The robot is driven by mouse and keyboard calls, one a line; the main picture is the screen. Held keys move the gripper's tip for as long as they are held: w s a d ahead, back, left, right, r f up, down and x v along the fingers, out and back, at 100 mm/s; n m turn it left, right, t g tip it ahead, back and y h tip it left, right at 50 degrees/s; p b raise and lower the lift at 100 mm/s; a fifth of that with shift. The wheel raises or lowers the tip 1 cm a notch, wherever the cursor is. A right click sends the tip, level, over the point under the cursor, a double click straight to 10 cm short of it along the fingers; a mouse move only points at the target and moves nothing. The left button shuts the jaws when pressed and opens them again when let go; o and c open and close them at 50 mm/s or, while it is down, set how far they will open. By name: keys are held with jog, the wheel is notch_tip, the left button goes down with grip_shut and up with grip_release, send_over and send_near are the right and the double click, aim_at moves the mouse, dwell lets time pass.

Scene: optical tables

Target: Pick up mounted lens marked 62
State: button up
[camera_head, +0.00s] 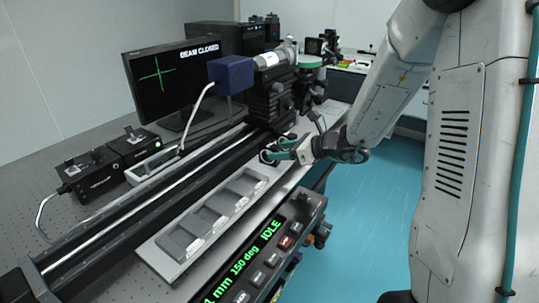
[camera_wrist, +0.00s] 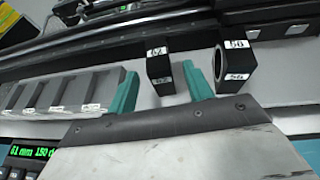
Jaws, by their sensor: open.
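The mounted lens marked 62 (camera_wrist: 158,66) is a black block with white labels on its top and front faces. In the wrist view it stands upright on the light surface, in the gap between my gripper's two teal fingers (camera_wrist: 162,80). The fingers are open, one to each side of it, and I see no clear contact. In the head view my gripper (camera_head: 273,150) is low over the far end of the light strip. I cannot make out the lens there; the gripper seems to hide it.
A similar black mount (camera_wrist: 236,62) with a round opening, its label seeming to read 56 or 58, stands close right of the right finger. A grey compartment tray (camera_wrist: 62,92) lies left; its compartments look empty. A control panel (camera_head: 250,262) reading IDLE runs along the front edge. A black rail (camera_head: 130,200) lies behind.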

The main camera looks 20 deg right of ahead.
jog(key=x, duration=0.5)
jog(key=shift+f, duration=0.15)
jog(key=shift+d, duration=0.1)
grip_shut()
